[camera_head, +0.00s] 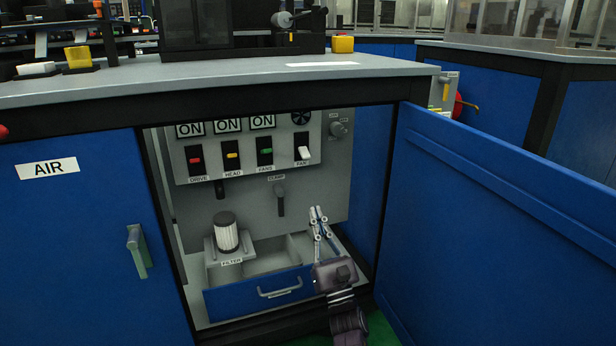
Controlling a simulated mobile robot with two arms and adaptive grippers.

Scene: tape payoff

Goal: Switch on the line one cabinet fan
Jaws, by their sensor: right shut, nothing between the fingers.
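The cabinet's grey switch panel (240,190) shows inside the open blue cabinet. The white fan switch (304,153), labelled FAN, is at the right end of the switch row, below a round black fan emblem (301,117). Its white lever appears to sit low in its slot. My right gripper (318,209) is shut and empty, pointing up, below and slightly right of the fan switch and apart from it. My left gripper is not in view.
Drive (196,160), head (232,155) and fans (265,151) switches sit left, under ON signs. A clamp lever (280,199) hangs below. A filter (226,232) and pulled-out drawer (262,296) fill the bottom. The open blue door (500,220) bounds the right; the worktop (230,75) overhangs.

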